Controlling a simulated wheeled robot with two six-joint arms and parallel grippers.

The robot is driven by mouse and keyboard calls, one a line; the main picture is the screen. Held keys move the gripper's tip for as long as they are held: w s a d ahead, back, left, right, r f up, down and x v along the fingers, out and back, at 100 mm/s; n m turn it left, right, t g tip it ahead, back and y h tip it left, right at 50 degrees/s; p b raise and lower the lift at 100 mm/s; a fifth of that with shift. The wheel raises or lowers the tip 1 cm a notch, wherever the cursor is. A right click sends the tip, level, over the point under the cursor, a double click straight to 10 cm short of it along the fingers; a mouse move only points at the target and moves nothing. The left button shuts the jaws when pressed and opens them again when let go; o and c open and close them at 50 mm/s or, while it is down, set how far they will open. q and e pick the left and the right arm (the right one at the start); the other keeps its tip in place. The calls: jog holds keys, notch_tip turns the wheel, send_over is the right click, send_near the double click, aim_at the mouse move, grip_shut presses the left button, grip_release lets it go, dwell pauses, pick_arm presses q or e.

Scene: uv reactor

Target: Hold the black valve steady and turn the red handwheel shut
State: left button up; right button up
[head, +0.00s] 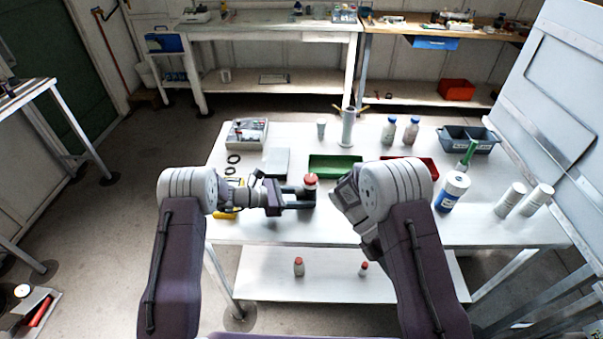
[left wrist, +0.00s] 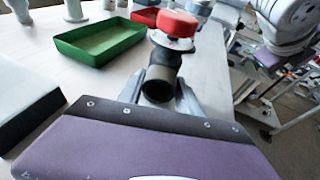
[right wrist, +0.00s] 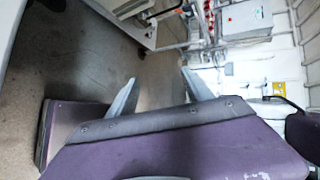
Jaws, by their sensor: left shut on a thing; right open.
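The black valve (left wrist: 161,78) stands on the white table with the red handwheel (head: 311,180) on top. The handwheel also shows in the left wrist view (left wrist: 177,23). My left gripper (head: 303,197) comes in from the left and is shut on the black valve body below the handwheel, one finger on each side. My right gripper (right wrist: 158,90) is open and empty in the right wrist view, with floor and wall behind it. In the head view my right arm hides its fingers; its wrist is to the right of the valve.
A green tray (head: 334,168) and a red tray (head: 424,172) lie behind the valve. A blue-labelled white bottle (head: 453,192), white canisters (head: 510,199) and a dark bin (head: 468,139) stand at the right. The table front right of the valve is mostly clear.

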jog(key=s+a+f+m+g+y, duration=0.1)
jog(key=s+a+m+g+y, duration=0.15)
jog(key=s+a+y, duration=0.5)
jog(key=w+a+r+m+t+y, duration=0.1)
jog(key=w+a+m+t+y, duration=0.1)
jog(key=w+a+y, duration=0.35)
jog(key=w+a+r+m+t+y, duration=0.1)
jog(key=w+a+y, duration=0.1)
jog(key=a+y, duration=0.55)
jog(key=m+t+y, duration=0.3)
jog(key=m+t, duration=0.5)
jog(key=t, duration=1)
send_near(305, 176)
jog(key=x, duration=1.1)
jog(key=shift+w+a+f, duration=0.15)
jog(key=shift+w+f, duration=0.05)
jog(key=shift+w, duration=0.2)
